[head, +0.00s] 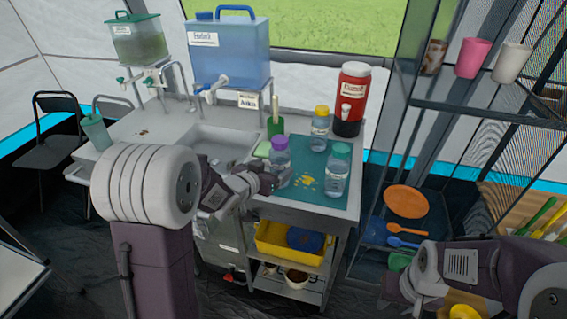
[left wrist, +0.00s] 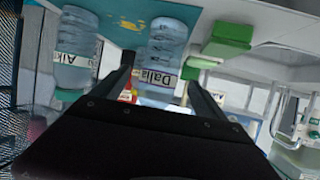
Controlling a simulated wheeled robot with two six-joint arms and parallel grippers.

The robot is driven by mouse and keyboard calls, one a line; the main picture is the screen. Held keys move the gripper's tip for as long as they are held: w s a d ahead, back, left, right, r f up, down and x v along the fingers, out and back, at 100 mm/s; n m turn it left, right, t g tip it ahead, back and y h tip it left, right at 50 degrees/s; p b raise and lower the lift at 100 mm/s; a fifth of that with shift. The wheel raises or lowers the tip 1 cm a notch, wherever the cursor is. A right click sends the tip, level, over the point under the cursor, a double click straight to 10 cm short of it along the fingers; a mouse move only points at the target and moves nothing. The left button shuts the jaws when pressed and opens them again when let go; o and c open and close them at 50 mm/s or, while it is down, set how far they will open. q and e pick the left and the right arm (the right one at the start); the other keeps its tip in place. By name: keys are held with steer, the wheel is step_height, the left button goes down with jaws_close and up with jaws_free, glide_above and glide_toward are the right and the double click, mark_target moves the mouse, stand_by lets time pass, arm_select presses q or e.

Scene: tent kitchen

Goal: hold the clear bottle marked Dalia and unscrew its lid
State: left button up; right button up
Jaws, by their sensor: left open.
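The clear bottle marked Dalia (left wrist: 160,62) appears upside down in the left wrist view, its label facing the camera; its lid is hidden there. In the head view it seems to be the clear bottle with the purple lid (head: 280,165), upright at the mat's left edge. My left gripper (head: 265,181) is at its near left side. In the left wrist view the fingers of my left gripper (left wrist: 160,78) are apart, one on each side of the bottle; contact cannot be told. My right gripper (head: 398,287) is low at the right, away from the bottles, its jaws unclear.
A teal-lidded bottle (head: 337,172) stands close on the right, its label starting "Aik" (left wrist: 74,58) in the wrist view. A yellow-lidded bottle (head: 320,127) and red dispenser (head: 351,98) stand behind. The sink (head: 212,142) is left; a shelf rack (head: 480,105) is right.

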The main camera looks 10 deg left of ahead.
mark_target(276, 167)
arm_select(q)
steer(key=x, duration=0.4)
steer(key=shift+s+d+f, duration=0.1)
steer(key=shift+d, duration=0.05)
steer(key=x, duration=0.5)
steer(key=shift+a, duration=0.2)
steer(key=shift+c, duration=1.2)
steer(key=c, duration=1.3)
steer(key=shift+r, duration=0.25)
